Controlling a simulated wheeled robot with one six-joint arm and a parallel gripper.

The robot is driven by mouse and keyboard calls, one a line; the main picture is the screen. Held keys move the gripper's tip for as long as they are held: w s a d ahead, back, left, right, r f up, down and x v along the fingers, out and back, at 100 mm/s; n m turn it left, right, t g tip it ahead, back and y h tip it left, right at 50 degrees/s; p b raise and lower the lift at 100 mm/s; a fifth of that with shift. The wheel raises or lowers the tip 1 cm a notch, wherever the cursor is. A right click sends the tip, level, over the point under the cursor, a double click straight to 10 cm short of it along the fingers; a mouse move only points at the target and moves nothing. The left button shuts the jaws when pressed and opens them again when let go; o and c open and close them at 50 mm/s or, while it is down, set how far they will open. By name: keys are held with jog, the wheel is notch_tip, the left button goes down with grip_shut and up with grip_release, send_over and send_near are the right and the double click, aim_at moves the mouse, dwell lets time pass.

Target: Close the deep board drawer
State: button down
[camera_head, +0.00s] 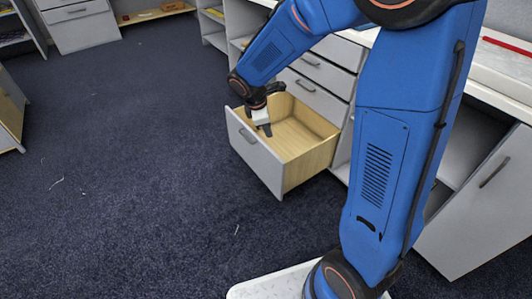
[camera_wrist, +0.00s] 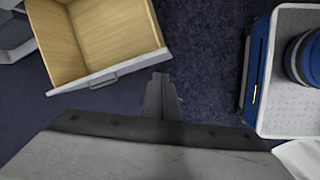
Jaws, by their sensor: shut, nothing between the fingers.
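The deep board drawer (camera_head: 255,153) stands pulled out at the bottom of a grey cabinet. Its pale wooden inside (camera_head: 298,137) is empty where I can see it. In the head view, my gripper (camera_head: 266,129) overlaps the drawer's inside near the front panel. In the wrist view, the drawer (camera_wrist: 95,38) is at the upper left, and its front panel carries a bar handle (camera_wrist: 103,80). My gripper (camera_wrist: 161,76) shows there shut and empty, just outside the front panel near its right end. I cannot tell its height or whether it touches the panel.
Shut drawers (camera_head: 308,95) sit above the open one. A cabinet door (camera_head: 485,205) stands at the right, below the countertop (camera_head: 505,70). Dark carpet (camera_head: 130,180) is clear to the left and in front. Other grey units (camera_head: 82,25) stand at the back.

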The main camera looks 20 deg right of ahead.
jog(key=w+a+f+n+h, duration=0.1)
jog(key=w+a+f+n, duration=0.2)
jog(key=f, duration=0.3)
jog(key=w+a+f+n, duration=0.2)
jog(key=w+f+n, duration=0.1)
jog(key=f, duration=0.2)
jog(key=w+d+f, duration=0.2)
jog(key=d+f, duration=0.5)
jog(key=f, duration=0.2)
jog(key=shift+w+f, duration=0.2)
jog(key=shift+w, duration=0.05)
jog(key=w+d, duration=0.3)
jog(key=d, duration=0.7)
jog(key=w+d, duration=0.3)
jog(key=d, duration=0.7)
jog(key=w+d, duration=0.3)
jog(key=d, duration=0.7)
jog(key=shift+w+d, duration=0.15)
jog(key=shift+w, duration=0.25)
